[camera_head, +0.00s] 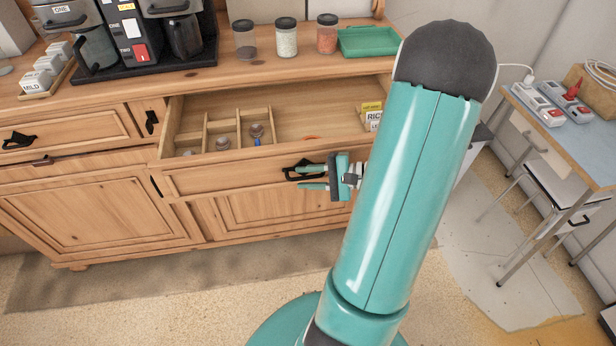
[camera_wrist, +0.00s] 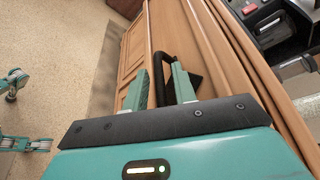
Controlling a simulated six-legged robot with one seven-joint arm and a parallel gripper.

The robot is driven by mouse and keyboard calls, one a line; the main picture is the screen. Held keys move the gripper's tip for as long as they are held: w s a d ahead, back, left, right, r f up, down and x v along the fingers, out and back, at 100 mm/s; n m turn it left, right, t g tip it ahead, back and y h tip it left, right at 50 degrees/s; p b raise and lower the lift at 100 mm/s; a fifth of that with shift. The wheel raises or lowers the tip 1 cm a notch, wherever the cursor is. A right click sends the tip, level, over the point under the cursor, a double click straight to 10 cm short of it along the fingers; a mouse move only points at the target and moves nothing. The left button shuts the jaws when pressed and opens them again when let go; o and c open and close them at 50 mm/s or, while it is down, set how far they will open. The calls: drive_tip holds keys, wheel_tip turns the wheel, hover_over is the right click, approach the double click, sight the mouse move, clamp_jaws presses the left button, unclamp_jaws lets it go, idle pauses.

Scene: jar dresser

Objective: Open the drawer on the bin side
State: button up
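The wooden dresser's upper right drawer (camera_head: 235,176) stands pulled out, its inside exposed. Its front carries a dark handle (camera_head: 290,174), which also shows in the wrist view (camera_wrist: 162,68). My gripper (camera_head: 306,178) is at this handle, with its teal fingers apart on either side of the bar. In the wrist view my gripper (camera_wrist: 160,82) shows a gap between the fingers, with the handle in it. The drawer at the left (camera_head: 60,132) is closed. A pale bin-like box (camera_head: 474,150) stands right of the dresser, mostly hidden behind my arm.
Three jars (camera_head: 286,38), a green tray (camera_head: 368,41) and coffee machines (camera_head: 130,40) stand on top. A table (camera_head: 560,135) is at right. The floor in front is clear.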

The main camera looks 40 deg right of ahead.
drive_tip(key=shift+s, duration=0.1)
drive_tip(key=v, duration=1.3)
drive_tip(key=shift+s+d+r, duration=0.1)
drive_tip(key=shift+s+r, duration=0.05)
drive_tip(key=shift+s, duration=0.1)
drive_tip(key=w+a+r+n+g, duration=0.2)
drive_tip(key=a+n+g, duration=0.1)
drive_tip(key=a, duration=0.3)
drive_tip(key=w+a+r+n+g+h, duration=0.1)
drive_tip(key=w+a+r+n+g, duration=0.15)
drive_tip(key=a+g, duration=0.2)
drive_tip(key=w+a+r+n+g, duration=0.1)
drive_tip(key=w+a+n+g, duration=0.1)
drive_tip(key=a, duration=0.4)
drive_tip(key=a+r+n+t+h, duration=0.1)
drive_tip(key=a+r+n+h, duration=0.1)
drive_tip(key=a, duration=0.3)
drive_tip(key=a+r+n+h, duration=0.3)
drive_tip(key=a+r+n, duration=0.1)
drive_tip(key=a, duration=0.1)
drive_tip(key=a+r+n+t+h, duration=0.1)
drive_tip(key=a+r+n+h, duration=0.2)
drive_tip(key=a, duration=0.2)
drive_tip(key=shift+s+r+n+t, duration=0.15)
drive_tip(key=shift+r+n+t, duration=0.1)
drive_tip(key=shift+r+t, duration=0.15)
drive_tip(key=shift+d, duration=0.1)
